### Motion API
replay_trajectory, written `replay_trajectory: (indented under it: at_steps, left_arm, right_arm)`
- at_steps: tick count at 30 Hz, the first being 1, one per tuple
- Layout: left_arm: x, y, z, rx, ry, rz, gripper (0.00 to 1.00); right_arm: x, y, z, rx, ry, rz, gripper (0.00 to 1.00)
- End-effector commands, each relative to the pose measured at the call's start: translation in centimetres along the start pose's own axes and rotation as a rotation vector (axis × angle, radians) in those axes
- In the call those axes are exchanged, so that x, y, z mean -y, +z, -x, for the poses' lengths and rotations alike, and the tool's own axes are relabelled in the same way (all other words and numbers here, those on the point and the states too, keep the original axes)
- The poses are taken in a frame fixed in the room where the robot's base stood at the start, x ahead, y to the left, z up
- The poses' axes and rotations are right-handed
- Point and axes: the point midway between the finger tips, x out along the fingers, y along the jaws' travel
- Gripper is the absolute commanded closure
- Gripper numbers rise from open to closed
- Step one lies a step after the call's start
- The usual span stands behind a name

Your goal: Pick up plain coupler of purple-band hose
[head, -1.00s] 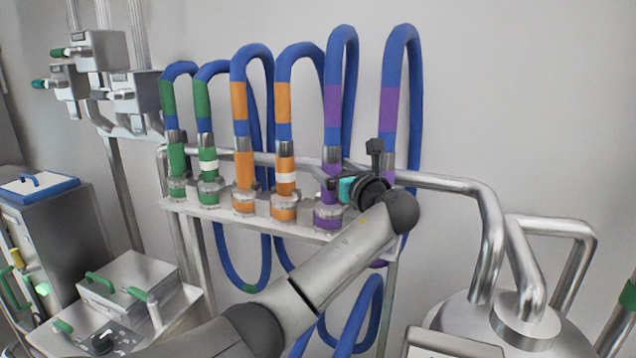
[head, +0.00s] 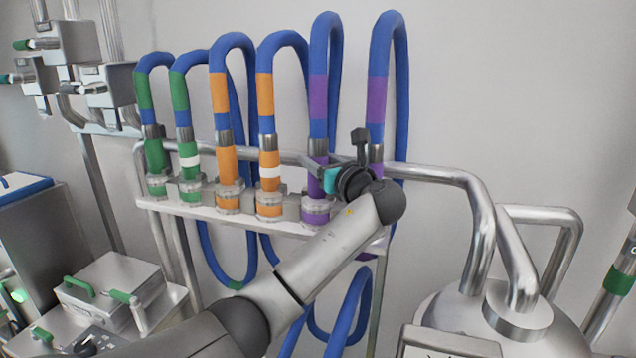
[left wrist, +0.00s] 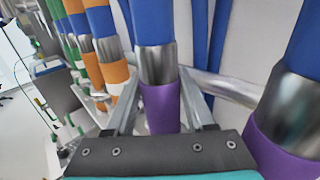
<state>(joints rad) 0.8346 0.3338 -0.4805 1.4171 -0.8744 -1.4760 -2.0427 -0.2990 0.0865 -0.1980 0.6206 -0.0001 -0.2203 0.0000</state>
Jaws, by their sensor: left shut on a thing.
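Two blue hoses with purple bands hang at the right end of the row in the head view. The left one's plain purple coupler (head: 317,187) stands upright at its rack socket, with no white ring showing. My left gripper (head: 330,180) reaches it from the front right. In the left wrist view its fingers (left wrist: 158,95) lie either side of the purple coupler (left wrist: 160,108), just below a silver collar, and are shut on it. The other purple-band hose (head: 378,100) is just right of the gripper; its coupler is mostly hidden by my wrist. My right gripper is not in view.
Orange-band (head: 228,165) and green-band (head: 155,155) hoses stand left along the rack shelf (head: 185,210). A bent steel pipe (head: 440,180) runs behind and right to a tank (head: 450,310). Boxes with green handles (head: 110,280) are at lower left.

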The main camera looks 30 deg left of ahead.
Motion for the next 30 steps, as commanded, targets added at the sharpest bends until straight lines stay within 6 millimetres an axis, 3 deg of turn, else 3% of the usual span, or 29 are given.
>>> replay_trajectory:
  at_steps: [1,9,23,30]
  left_arm:
    - [0.0,0.1,0.0,0.001,0.0,0.0,0.72]
    - [0.0,0.1,0.0,0.002,0.0,0.001,1.0]
    - [0.0,0.4,0.0,0.006,0.0,0.003,1.0]
    - [0.0,2.5,0.0,0.006,-0.001,0.008,1.0]
  right_arm:
    - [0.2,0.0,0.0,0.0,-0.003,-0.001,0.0]
    - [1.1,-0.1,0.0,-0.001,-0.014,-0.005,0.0]
    - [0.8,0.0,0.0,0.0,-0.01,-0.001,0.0]
    - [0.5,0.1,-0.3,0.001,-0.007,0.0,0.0]
